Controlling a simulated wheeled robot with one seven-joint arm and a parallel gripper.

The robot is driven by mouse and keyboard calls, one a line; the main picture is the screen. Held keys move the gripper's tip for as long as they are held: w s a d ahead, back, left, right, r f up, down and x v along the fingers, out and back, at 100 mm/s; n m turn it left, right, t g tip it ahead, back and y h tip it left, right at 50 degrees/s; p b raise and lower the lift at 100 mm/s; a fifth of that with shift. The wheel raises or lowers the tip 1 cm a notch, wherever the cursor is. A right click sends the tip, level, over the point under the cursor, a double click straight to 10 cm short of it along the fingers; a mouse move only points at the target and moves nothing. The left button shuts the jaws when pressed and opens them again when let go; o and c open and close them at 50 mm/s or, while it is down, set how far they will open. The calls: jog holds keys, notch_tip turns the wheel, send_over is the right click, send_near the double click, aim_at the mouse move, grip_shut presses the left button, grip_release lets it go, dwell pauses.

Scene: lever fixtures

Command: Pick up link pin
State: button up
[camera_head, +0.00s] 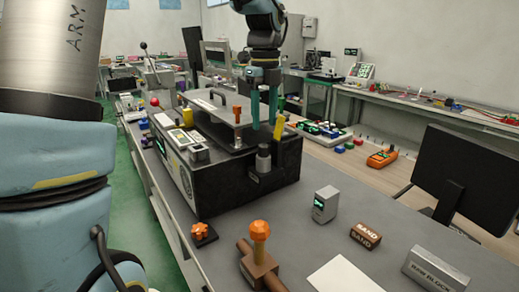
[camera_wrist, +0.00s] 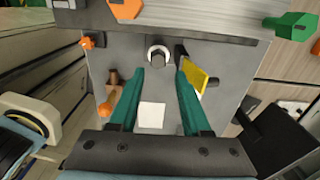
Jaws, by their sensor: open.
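My gripper (camera_head: 264,123) is open, its two teal fingers pointing down above the front right of a black machine box (camera_head: 225,195). No part is labelled as the link pin. A silver upright cylinder (camera_head: 263,158), which may be it, stands in a black bracket on the box's front, below my fingertips. In the wrist view its round end (camera_wrist: 158,55) shows beyond and between the fingertips (camera_wrist: 167,73), with nothing held. A yellow lever (camera_head: 280,126) stands close beside the right finger; it also shows in the wrist view (camera_wrist: 196,75).
An orange-topped pin (camera_head: 237,113) stands on the box's raised plate.

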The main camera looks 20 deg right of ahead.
aim_at(263, 145)
jog(key=shift+s+a+f+p, duration=0.1)
jog(key=shift+f+p, duration=1)
jog(key=shift+f, duration=2.8)
grip_shut()
